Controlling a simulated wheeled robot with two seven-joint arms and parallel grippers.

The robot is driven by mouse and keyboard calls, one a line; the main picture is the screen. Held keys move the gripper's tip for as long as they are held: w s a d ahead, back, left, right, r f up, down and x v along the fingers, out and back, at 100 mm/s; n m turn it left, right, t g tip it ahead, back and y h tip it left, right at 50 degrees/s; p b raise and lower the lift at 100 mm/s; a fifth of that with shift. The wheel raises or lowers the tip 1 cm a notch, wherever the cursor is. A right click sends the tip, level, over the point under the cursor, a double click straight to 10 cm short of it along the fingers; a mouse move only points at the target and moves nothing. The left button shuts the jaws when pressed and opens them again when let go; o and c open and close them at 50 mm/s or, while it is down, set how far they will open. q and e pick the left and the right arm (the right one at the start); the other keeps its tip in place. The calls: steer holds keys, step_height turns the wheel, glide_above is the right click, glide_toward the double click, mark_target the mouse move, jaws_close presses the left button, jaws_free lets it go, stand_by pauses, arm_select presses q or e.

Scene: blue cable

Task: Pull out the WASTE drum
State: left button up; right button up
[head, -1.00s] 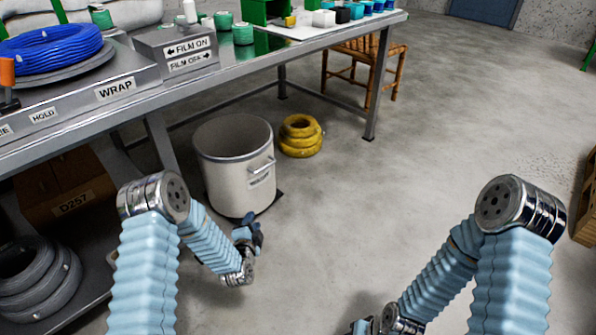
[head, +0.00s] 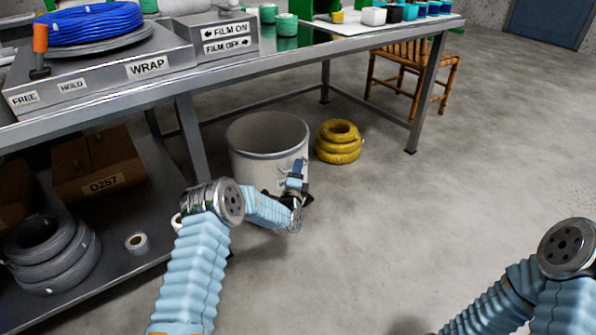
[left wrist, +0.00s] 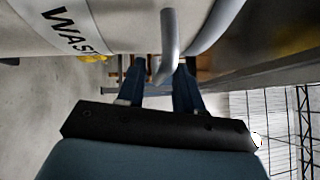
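The WASTE drum (head: 250,138) is a pale grey, open-topped bin. The fingers are apart; contact with the handle cannot be told. My right gripper is outside the views.
A yellow coil stack (head: 338,143) is on the floor just right of the drum. A wooden chair (head: 405,75) stands farther back. The floor (head: 420,220) to the right is clear.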

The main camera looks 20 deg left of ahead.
arm_select(q)
steer(key=shift+w+a+r, duration=0.1)
steer(key=shift+w, duration=0.45)
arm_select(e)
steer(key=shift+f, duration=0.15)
arm_select(q)
jaws_close()
